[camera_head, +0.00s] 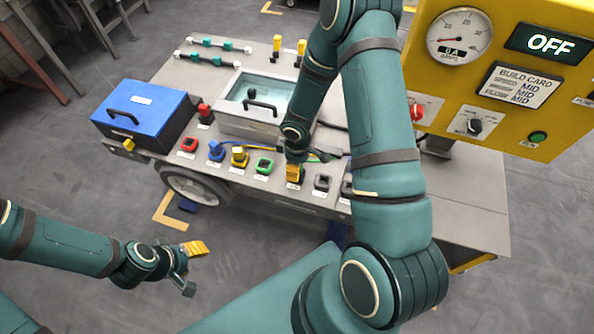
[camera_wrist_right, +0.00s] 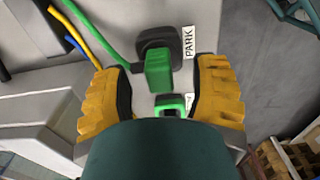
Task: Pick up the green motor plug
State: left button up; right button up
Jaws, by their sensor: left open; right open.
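The green motor plug (camera_wrist_right: 158,72) shows in the right wrist view, against a black socket (camera_wrist_right: 160,48) labelled PARK, with a green cable (camera_wrist_right: 97,32) running to the upper left. My right gripper (camera_wrist_right: 162,97) is open, its yellow finger pads on either side of the plug with visible gaps. In the head view the right gripper (camera_head: 295,173) is over the socket row and hides the plug. A green-rimmed socket (camera_wrist_right: 170,102) lies just below the plug in the wrist view. My left gripper (camera_head: 186,265) is open and empty above the floor at lower left.
In the head view, red (camera_head: 189,144), blue (camera_head: 216,150), yellow (camera_head: 239,156) and green (camera_head: 263,166) pieces line the bench's front edge. A blue box (camera_head: 143,108) stands left, a handled clear-lidded bin (camera_head: 245,122) behind. The yellow panel (camera_head: 540,75) reads OFF.

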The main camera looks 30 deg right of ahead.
notch_tip(320, 180, down, 2)
jog(key=shift+f, duration=0.1)
grip_shut()
dwell(0.4)
